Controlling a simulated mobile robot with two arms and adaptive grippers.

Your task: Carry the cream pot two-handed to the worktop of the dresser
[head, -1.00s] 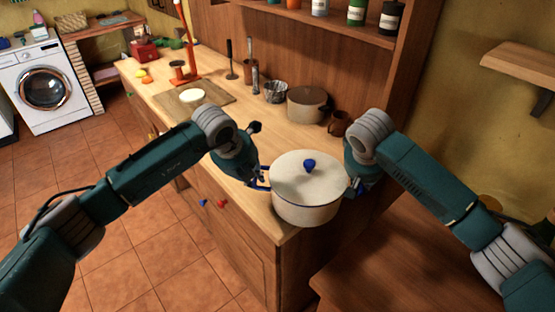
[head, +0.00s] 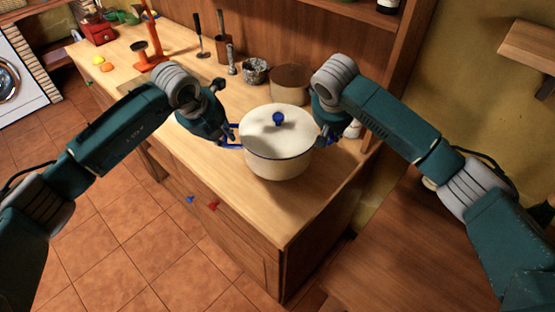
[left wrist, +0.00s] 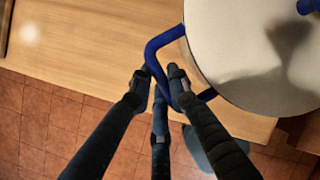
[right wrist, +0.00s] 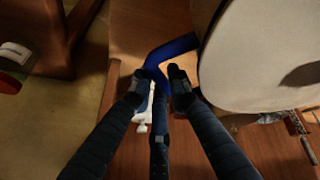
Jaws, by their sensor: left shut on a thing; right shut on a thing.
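The cream pot (head: 268,158), with its lid on and a blue knob, is upright over the near end of the dresser's worktop (head: 215,185). I cannot tell whether its base touches the wood. My left gripper (head: 230,137) is shut on the pot's left blue handle, which shows in the left wrist view (left wrist: 160,42). My right gripper (head: 328,136) is shut on the opposite blue handle, clear in the right wrist view (right wrist: 175,48). The pot's pale lid also fills the right side of the left wrist view (left wrist: 235,50).
A brown pot (head: 290,85), a metal container (head: 254,71) and upright utensils stand behind the pot. A small white item (head: 353,129) is beside my right gripper. An orange stand (head: 152,50) is farther left. Bare worktop lies left and in front of the pot.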

